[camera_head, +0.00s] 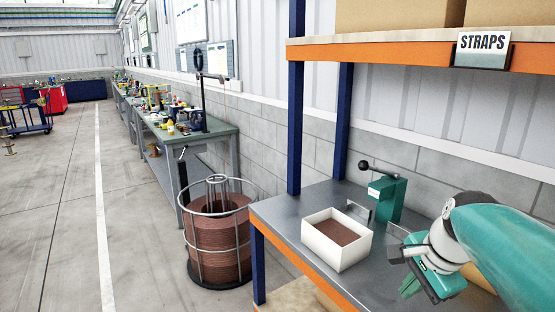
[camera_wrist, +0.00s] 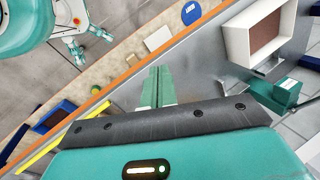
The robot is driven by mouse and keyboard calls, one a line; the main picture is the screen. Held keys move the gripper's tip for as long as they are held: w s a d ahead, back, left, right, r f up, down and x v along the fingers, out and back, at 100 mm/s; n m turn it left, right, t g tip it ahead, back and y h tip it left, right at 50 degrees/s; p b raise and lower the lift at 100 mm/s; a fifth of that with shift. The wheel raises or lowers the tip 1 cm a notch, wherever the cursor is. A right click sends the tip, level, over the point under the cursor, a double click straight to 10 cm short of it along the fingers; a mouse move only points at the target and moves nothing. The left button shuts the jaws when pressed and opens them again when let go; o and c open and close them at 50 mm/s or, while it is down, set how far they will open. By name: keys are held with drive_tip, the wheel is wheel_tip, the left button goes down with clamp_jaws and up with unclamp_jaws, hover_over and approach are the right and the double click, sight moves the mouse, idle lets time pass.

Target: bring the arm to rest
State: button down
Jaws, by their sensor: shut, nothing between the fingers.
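My gripper (camera_head: 409,286) is at the lower right of the head view, on my teal and white arm, in front of the metal rack shelf. Its green fingers (camera_wrist: 157,86) are together in the wrist view, with nothing between them. The arm reaches in from the right edge of the head view. The gripper appears apart from the white box (camera_head: 337,258) on the shelf, which holds a flat brown layer. The box also shows at the upper right of the wrist view (camera_wrist: 236,50).
A green lever device (camera_head: 388,196) stands behind the box. An upper shelf (camera_head: 400,45) with a STRAPS sign (camera_head: 483,49) overhangs. A caged brown coil (camera_head: 218,232) stands left of the rack. A cluttered workbench (camera_head: 165,137) lies beyond.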

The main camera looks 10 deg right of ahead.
drive_tip(key=s+a+f+n+t, duration=0.1)
drive_tip(key=s+a+n, duration=0.3)
drive_tip(key=a+n, duration=0.3)
drive_tip(key=s+a+f+n+h, duration=0.1)
drive_tip(key=s+a+f+n, duration=0.1)
drive_tip(key=s+a+n, duration=0.2)
drive_tip(key=a+n, duration=0.3)
drive_tip(key=n, duration=0.2)
drive_tip(key=shift+s+a+f+t, duration=0.25)
drive_tip(key=shift+t, duration=0.15)
